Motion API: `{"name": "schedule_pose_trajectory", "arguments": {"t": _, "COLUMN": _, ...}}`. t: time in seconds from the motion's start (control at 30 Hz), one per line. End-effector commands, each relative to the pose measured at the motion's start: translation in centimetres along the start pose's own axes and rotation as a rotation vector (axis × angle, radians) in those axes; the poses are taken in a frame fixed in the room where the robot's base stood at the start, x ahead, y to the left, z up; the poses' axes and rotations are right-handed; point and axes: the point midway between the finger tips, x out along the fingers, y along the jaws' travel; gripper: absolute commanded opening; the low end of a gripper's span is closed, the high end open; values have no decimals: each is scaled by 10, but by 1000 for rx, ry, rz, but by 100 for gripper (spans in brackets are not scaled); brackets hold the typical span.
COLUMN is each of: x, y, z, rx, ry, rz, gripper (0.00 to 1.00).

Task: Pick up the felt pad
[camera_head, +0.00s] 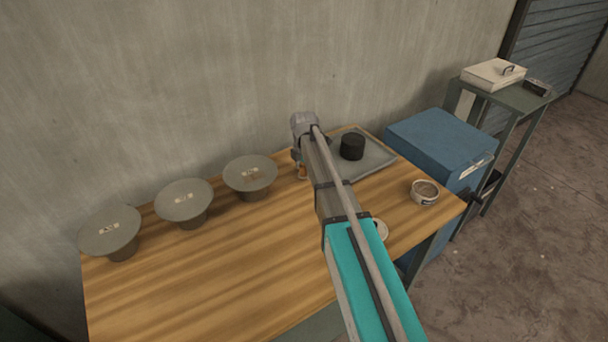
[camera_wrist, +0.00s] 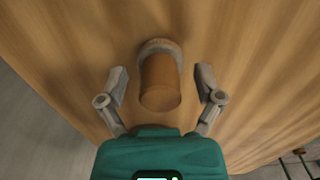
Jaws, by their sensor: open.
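The felt pad appears to be the brown cylindrical handle with a greyish round base (camera_wrist: 160,88), seen from above in the wrist view. In the head view only a small orange-brown part of it (camera_head: 302,173) shows under my gripper (camera_head: 300,160). My gripper (camera_wrist: 161,76) is open, with one finger on each side of the handle and a visible gap on both sides. It is not holding anything. My arm hides part of the table around the pad in the head view.
Three grey discs on short stands (camera_head: 184,201) line the wooden table (camera_head: 230,290) to the left. A grey tray (camera_head: 376,160) with a black cylinder (camera_head: 352,146) lies right of my gripper. A round tin (camera_head: 424,192) stands near the right edge, beside a blue cabinet (camera_head: 440,142).

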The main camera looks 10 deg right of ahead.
Motion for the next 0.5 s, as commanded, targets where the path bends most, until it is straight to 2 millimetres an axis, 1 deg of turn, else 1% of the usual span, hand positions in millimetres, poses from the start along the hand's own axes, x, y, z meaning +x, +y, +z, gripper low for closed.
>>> {"name": "schedule_pose_trajectory", "arguments": {"t": 0.43, "x": 0, "y": 0, "z": 0, "rx": 0, "ry": 0, "rz": 0, "gripper": 85}}
{"name": "schedule_pose_trajectory", "arguments": {"t": 0.47, "x": 0, "y": 0, "z": 0, "rx": 0, "ry": 0, "rz": 0, "gripper": 83}}
{"name": "schedule_pose_trajectory", "arguments": {"t": 0.5, "x": 0, "y": 0, "z": 0, "rx": 0, "ry": 0, "rz": 0, "gripper": 75}}
